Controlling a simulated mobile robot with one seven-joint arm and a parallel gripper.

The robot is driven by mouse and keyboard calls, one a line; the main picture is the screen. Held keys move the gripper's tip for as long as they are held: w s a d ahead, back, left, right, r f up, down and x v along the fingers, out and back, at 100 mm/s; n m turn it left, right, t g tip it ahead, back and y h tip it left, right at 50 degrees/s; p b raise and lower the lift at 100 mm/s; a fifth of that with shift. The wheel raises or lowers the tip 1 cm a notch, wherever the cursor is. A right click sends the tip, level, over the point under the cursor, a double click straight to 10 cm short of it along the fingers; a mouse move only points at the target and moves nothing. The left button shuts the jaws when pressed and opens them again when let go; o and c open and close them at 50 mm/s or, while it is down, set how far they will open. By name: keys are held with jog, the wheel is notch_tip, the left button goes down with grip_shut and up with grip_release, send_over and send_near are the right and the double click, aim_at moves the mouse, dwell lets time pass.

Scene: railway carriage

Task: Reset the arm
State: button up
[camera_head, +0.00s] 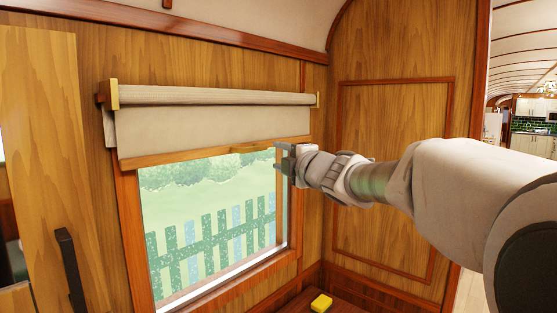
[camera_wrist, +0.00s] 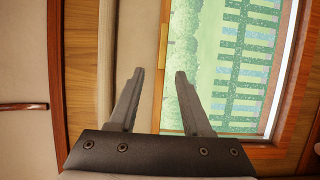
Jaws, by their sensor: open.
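My arm reaches from the right side of the head view toward the window. My gripper (camera_head: 279,158) is at the right part of the blind's bottom bar, close to its small wooden handle (camera_head: 251,148). In the wrist view my gripper (camera_wrist: 159,75) shows two dark fingers spread apart with nothing between them. The blind (camera_head: 210,125) is partly lowered and covers the top of the window. In the wrist view the blind's wooden bottom bar (camera_wrist: 164,60) runs between the fingers' directions. I cannot tell whether the gripper touches the bar.
Below the blind is the window (camera_head: 210,230), with a green fence outside. A yellow block (camera_head: 321,302) lies on a brown surface under the window. A wood-panelled wall (camera_head: 390,170) stands behind my arm. A wooden door with a dark handle (camera_head: 70,270) is at the left.

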jog(key=shift+s+d, duration=0.15)
jog(key=shift+s, duration=0.05)
jog(key=s+d+f+m+g+h, duration=0.2)
jog(key=s+d+f+m+h, duration=0.25)
jog(key=s+m, duration=0.25)
jog(key=s+d+f+m+g+h, duration=0.1)
jog(key=s+d+f+m+h, duration=0.3)
jog(key=s+d+m, duration=0.25)
jog(key=s+a+f+m+g, duration=0.1)
jog(key=s+f+m+g, duration=0.3)
jog(key=s+f, duration=0.4)
jog(key=s+f+m+g+y, duration=0.1)
jog(key=s+f+m+g, duration=0.3)
jog(key=s+f, duration=0.4)
jog(key=s+m, duration=0.1)
jog(key=s, duration=0.6)
jog(key=shift+s+a+f, duration=0.15)
jog(key=shift+a, duration=0.25)
jog(key=shift+y, duration=0.25)
